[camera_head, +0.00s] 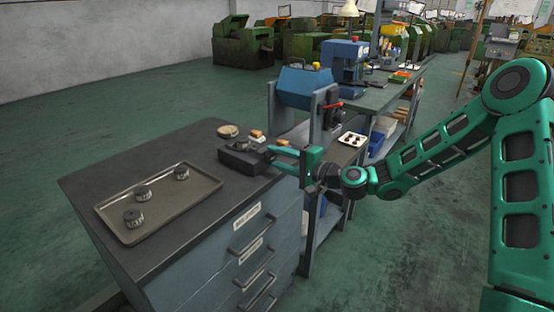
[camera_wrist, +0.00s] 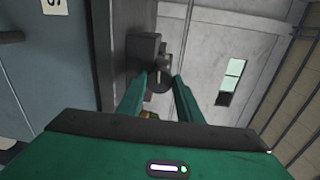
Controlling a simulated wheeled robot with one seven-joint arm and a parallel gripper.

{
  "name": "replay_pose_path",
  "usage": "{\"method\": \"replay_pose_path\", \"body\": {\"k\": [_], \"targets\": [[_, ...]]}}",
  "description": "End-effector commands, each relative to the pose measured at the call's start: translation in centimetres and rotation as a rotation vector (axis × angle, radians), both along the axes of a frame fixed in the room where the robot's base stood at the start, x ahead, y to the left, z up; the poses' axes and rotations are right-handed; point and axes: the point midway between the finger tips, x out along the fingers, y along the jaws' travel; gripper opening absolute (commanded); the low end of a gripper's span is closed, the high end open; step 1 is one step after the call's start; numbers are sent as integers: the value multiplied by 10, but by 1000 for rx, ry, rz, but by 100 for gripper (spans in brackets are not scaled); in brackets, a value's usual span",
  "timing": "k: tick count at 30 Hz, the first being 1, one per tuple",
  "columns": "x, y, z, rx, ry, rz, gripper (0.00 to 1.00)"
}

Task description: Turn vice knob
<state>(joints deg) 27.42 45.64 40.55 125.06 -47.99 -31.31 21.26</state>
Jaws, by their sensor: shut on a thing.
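The dark vice (camera_head: 243,157) sits on the right end of the grey cabinet top in the head view. In the wrist view the vice (camera_wrist: 143,55) shows as a dark block beyond my fingers. My gripper (camera_head: 276,154) reaches in from the right with its green fingers at the vice's right end. In the wrist view my gripper (camera_wrist: 160,80) is shut on the vice knob (camera_wrist: 162,76), a small dark rounded part between the fingertips. The knob is mostly hidden by the fingers in the head view.
A metal tray (camera_head: 205,190) with 3 dark round parts lies on the cabinet top (camera_head: 110,178). A round dish (camera_head: 228,131) and small orange-topped items (camera_head: 256,135) stand behind the vice. A blue machine (camera_head: 303,86) stands beyond. Open floor lies left.

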Motion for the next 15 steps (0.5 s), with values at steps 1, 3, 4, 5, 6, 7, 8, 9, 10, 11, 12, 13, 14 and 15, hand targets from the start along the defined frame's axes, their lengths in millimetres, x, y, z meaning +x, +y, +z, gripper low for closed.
{"method": "replay_pose_path", "body": {"k": [1,3,4,5,6,7,8,9,10,11,12,13,14,15], "targets": [[4,-7,-5,-11,2,-15,10],[4,-7,-5,-11,2,-14,44],[4,-6,-5,-9,2,-13,51],[4,-6,-4,-9,2,-12,51],[3,-5,-4,-8,2,-11,51],[3,-5,-3,-7,1,-10,51],[2,-4,-3,-7,1,-9,51],[2,-4,-3,-6,1,-8,51],[2,-3,-3,-6,1,-8,51],[2,-3,-2,-5,1,-7,51],[1,-3,-2,-5,1,-6,51],[1,-3,-2,-5,1,-6,51],[0,-4,-2,-5,1,-6,51],[-1,-5,-2,-4,2,-6,51]]}}
